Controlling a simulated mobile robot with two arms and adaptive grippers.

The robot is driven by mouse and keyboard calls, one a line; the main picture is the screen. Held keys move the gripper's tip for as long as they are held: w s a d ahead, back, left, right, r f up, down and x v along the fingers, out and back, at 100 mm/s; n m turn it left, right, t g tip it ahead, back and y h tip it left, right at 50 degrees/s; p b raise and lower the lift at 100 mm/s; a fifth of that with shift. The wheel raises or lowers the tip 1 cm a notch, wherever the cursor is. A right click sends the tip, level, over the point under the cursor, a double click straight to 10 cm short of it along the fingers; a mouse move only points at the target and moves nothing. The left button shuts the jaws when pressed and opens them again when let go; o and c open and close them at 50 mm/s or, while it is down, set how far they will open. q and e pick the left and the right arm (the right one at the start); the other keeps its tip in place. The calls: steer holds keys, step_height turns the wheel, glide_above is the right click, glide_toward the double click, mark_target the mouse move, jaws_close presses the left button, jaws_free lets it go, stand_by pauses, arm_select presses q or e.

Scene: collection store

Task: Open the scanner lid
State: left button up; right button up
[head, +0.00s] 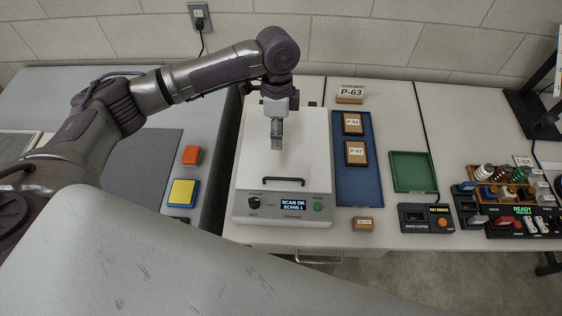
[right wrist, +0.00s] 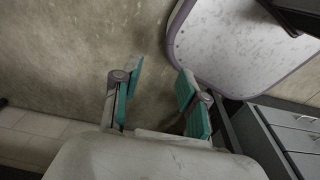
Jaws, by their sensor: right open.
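The scanner (head: 240,210) stands on the bench in the head view. Its white lid (head: 255,165) lies flat and shut, with a dark bar handle (head: 283,182) near the front edge. The front panel has a knob, a green button and a display (head: 292,208) reading "SCAN OK SCANS 1". My left gripper (head: 277,147) points down over the lid, behind the handle and apart from it; its finger gap does not show. My right gripper (right wrist: 157,98) is open and empty in the right wrist view, over the floor; the scanner is not in that view.
A blue tray (head: 358,190) with two labelled blocks stands right of the scanner. A green tray (head: 409,170) and a control box (head: 426,219) are farther right. Red (head: 191,155) and yellow (head: 182,193) blocks lie left. A small wooden block (head: 362,223) sits near the front edge.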

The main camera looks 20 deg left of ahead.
arm_select(q)
steer(key=p, duration=0.1)
glide_toward(277, 178)
steer(key=f+p, duration=0.1)
steer(key=f, duration=0.2)
steer(key=s+f+p, duration=0.1)
steer(key=f, duration=0.2)
steer(key=shift+s+d+f, duration=0.1)
steer(key=shift+s+f, duration=0.05)
steer(key=shift+f, duration=0.8)
arm_select(e)
steer(key=shift+s+a+r, duration=0.1)
steer(key=shift+s+r, duration=0.3)
steer(key=shift+r, duration=0.35)
steer(key=shift+s+a+r, duration=0.1)
steer(key=shift+s+r, duration=0.3)
steer(key=shift+r, duration=0.35)
arm_select(q)
jaws_close()
arm_select(e)
steer(key=shift+s+d, duration=0.1)
steer(key=shift+s, duration=0.1)
